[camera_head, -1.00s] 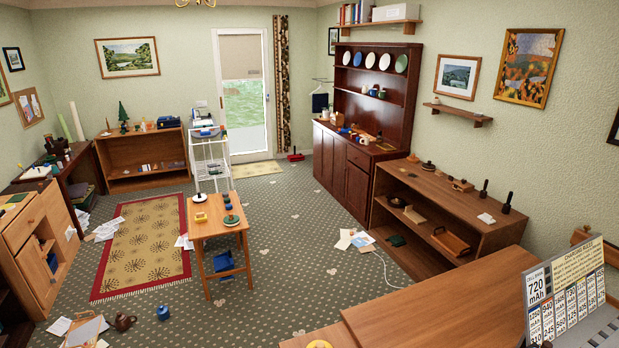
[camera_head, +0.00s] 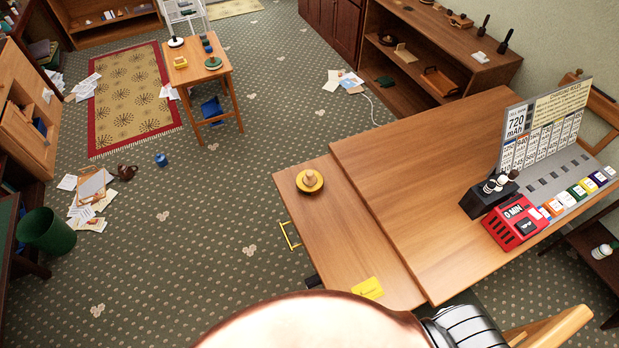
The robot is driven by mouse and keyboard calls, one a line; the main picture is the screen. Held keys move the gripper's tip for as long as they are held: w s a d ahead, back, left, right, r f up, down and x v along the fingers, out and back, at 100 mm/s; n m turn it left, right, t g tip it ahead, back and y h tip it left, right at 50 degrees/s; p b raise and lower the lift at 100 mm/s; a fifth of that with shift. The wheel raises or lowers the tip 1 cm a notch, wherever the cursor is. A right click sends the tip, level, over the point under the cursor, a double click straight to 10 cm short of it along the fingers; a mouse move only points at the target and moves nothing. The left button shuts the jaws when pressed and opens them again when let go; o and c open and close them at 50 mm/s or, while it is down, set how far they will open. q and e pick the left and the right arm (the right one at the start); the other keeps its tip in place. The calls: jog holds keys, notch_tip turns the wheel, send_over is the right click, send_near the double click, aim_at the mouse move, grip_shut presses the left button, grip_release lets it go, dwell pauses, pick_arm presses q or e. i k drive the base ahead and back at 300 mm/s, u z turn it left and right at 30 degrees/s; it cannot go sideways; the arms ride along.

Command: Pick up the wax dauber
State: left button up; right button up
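A round yellow disc with a turned wooden knob (camera_head: 310,179) sits upright on the lower, left part of the near wooden desk (camera_head: 345,240). It may be the wax dauber, but I cannot tell for sure. Similar knobbed pieces stand on the small wooden table further back: a green one (camera_head: 213,62) and a white and dark one (camera_head: 176,42). Neither of my grippers shows in the head view.
The desk's raised part carries a red timer box (camera_head: 515,222), a dark holder (camera_head: 488,196), a chart board (camera_head: 543,125) and several coloured blocks. A yellow card (camera_head: 368,288) lies near the front edge. Papers and a green bin (camera_head: 46,232) stand on the floor at left.

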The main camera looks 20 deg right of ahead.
aim_at(310, 179)
jog(key=k, duration=1)
jog(key=u, duration=1)
jog(key=i, duration=3.45)
jog(key=z, duration=4.3)
jog(key=i, duration=1.05)
